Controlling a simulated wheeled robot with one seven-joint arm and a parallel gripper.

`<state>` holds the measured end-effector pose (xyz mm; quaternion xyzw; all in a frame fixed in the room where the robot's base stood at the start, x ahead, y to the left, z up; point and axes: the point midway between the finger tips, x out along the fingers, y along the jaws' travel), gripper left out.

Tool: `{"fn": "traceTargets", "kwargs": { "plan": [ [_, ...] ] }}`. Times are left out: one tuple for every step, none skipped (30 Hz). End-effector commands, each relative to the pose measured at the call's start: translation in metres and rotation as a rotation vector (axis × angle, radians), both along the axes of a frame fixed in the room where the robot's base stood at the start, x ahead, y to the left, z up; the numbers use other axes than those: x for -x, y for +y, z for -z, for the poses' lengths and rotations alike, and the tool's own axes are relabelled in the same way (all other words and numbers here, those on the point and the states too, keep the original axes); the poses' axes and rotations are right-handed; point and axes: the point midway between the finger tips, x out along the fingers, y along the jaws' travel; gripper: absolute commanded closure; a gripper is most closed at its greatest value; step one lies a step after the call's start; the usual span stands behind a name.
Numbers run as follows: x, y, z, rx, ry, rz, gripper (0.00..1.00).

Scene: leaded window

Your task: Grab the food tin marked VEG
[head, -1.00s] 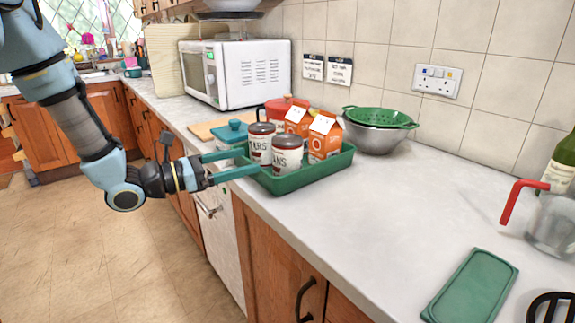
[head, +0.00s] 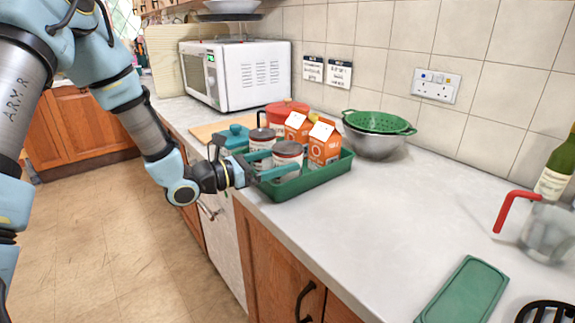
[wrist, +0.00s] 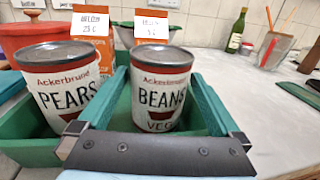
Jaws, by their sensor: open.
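The VEG tin (wrist: 160,92) is white with a dark lid and reads "Ackerbrand BEANS", with "VEG" low down, partly hidden by my gripper's palm edge. In the head view it is the front tin (head: 288,150) in the green tray (head: 325,178). My gripper (head: 280,163) is open, its teal fingers reaching along both sides of this tin. In the wrist view the tin stands upright between the fingers; I cannot tell whether either touches it. A PEARS tin (wrist: 62,85) stands close by, outside the left finger, and behind it in the head view (head: 261,138).
Two orange cartons (head: 324,143) stand behind the tins in the tray. The counter right of the tray is clear up to a green board (head: 464,290).

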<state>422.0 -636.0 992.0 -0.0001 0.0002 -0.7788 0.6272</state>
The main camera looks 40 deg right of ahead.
Motion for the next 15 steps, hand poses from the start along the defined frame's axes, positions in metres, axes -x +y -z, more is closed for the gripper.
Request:
{"fn": "traceTargets", "kwargs": {
  "plan": [
    [0.0, 0.0002, 0.0001, 0.0, 0.0, 0.0, 0.0],
    [0.0, 0.0002, 0.0001, 0.0, 0.0, 0.0, 0.02],
    [0.0, 0.0002, 0.0001, 0.0, 0.0, 0.0, 0.07],
    [-0.0001, 0.0003, 0.0001, 0.0, 0.0, 0.0, 0.1],
    [-0.0001, 0.0003, 0.0, 0.0, 0.0, 0.0, 0.14],
    [-0.0001, 0.0003, 0.0, 0.0, 0.0, 0.0, 0.18],
    [-0.0001, 0.0004, 0.0, 0.0, 0.0, 0.0, 0.21],
    [-0.0002, 0.0004, 0.0, 0.0, 0.0, 0.0, 0.25],
    [-0.0001, 0.0004, -0.0001, 0.0, 0.0, 0.0, 0.29],
    [-0.0002, 0.0004, -0.0001, 0.0, 0.0, 0.0, 0.33],
    [-0.0001, 0.0004, -0.0001, 0.0, 0.0, 0.0, 0.36],
    [-0.0002, 0.0004, -0.0001, 0.0, 0.0, 0.0, 0.41],
    [-0.0002, 0.0005, -0.0001, 0.0, 0.0, 0.0, 0.44],
    [-0.0002, 0.0005, -0.0001, 0.0, 0.0, 0.0, 0.47],
    [-0.0002, 0.0005, -0.0002, 0.0, 0.0, 0.0, 0.52]
  ]
}}
